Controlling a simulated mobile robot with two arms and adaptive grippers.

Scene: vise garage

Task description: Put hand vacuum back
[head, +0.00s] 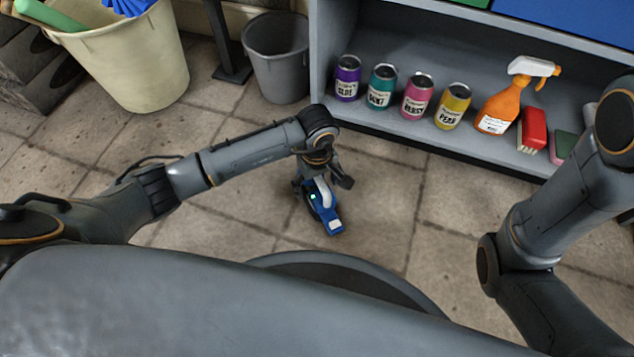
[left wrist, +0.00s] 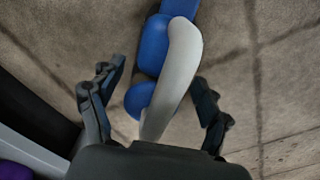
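The blue hand vacuum (head: 333,222) with a light grey handle is on or just above the tiled floor, in front of the shelf. My left gripper (head: 322,184) is right over its handle end and hides part of it. In the left wrist view the grey handle (left wrist: 176,75) runs between the spread fingers of my left gripper (left wrist: 160,95). There is a gap on each side, so the fingers look open and not closed on it. My right arm shows at the right edge of the head view, but I do not see its gripper.
A grey shelf unit (head: 420,152) holds several cans, an orange spray bottle (head: 503,105) and a red brush (head: 532,130). A cream bucket (head: 130,60) and a grey bin (head: 278,60) stand at the back left. The floor around the vacuum is clear.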

